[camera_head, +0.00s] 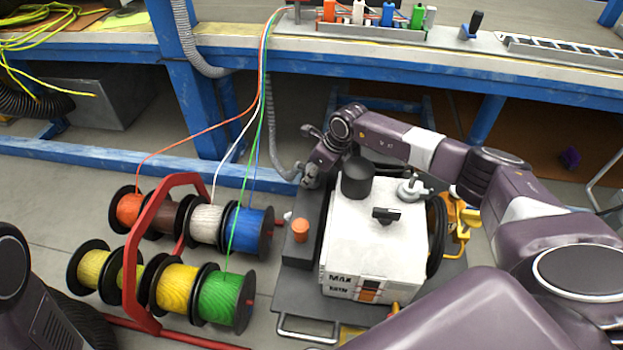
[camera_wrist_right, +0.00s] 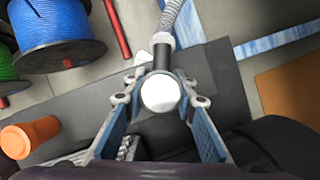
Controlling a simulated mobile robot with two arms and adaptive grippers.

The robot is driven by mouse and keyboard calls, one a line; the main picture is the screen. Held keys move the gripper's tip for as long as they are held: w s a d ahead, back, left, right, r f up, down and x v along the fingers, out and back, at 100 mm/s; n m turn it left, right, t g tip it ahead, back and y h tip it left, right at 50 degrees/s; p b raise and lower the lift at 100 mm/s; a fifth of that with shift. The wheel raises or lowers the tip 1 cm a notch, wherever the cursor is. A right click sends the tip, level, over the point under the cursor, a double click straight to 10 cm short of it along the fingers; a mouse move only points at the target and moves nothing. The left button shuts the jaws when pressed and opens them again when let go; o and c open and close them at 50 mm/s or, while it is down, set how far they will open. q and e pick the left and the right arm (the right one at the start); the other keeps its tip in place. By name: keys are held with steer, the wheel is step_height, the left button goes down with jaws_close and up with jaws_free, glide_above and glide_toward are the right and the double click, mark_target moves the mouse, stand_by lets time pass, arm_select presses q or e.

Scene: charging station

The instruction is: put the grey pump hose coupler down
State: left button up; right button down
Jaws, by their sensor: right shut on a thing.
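The grey pump hose coupler (camera_wrist_right: 160,92) shows in the right wrist view as a pale round end with a dark sleeve behind it, joined to a grey ribbed hose (camera_wrist_right: 179,21). My right gripper (camera_wrist_right: 158,100) is shut on it, with one blue-padded finger on each side. In the head view my right gripper (camera_head: 311,177) is just left of the pump's black cap, near the cart's back left corner. The coupler is hard to make out there; the grey hose (camera_head: 278,135) hangs from the bench and runs down to the gripper. My left gripper is out of view.
A white pump box (camera_head: 375,240) stands on a dark cart (camera_head: 300,280) with an orange cap (camera_head: 300,230) at its left. A red rack (camera_head: 145,255) of coloured cable spools stands left of the cart. A blue-framed bench (camera_head: 400,75) runs behind.

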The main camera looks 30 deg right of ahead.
steer(key=shift+f, duration=0.1)
steer(key=c, duration=1.6)
jaws_free()
